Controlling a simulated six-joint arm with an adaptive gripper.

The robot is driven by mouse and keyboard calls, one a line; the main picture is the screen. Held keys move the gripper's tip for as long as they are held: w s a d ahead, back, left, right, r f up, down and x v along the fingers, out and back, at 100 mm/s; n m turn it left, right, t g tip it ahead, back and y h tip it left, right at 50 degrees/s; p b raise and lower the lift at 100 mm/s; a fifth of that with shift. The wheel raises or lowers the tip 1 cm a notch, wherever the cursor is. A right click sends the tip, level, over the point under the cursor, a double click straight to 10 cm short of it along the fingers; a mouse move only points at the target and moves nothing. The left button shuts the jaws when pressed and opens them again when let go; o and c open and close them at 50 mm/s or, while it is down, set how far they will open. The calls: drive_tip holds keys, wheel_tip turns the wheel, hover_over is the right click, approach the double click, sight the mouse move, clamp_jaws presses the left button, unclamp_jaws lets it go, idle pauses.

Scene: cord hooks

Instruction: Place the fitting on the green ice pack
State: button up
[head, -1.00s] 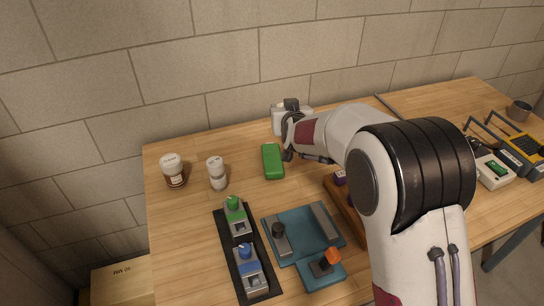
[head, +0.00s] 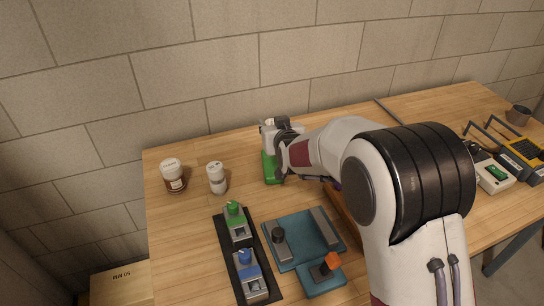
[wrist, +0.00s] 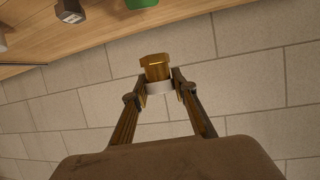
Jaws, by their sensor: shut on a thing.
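The green ice pack (head: 270,170) lies on the table in the head view, partly covered by my gripper and wrist. My gripper (wrist: 160,86) is shut on the fitting (wrist: 155,64), a brass-coloured piece with a pale band between the fingertips. A green patch shows at the top edge of the wrist view.
A brown jar (head: 173,176) and a white bottle (head: 216,178) stand left of the ice pack. A black strip with green and blue switches (head: 245,255) and a teal fixture (head: 300,240) lie in front. The block wall (head: 300,55) is close behind.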

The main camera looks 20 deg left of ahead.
drive_tip(key=shift+f, duration=2.85)
drive_tip(key=shift+f, duration=0.15)
drive_tip(key=shift+f, duration=1.7)
drive_tip(key=shift+f, duration=0.15)
drive_tip(key=o, duration=1.1)
drive_tip(key=shift+o, duration=0.2)
drive_tip(key=v, duration=1.2)
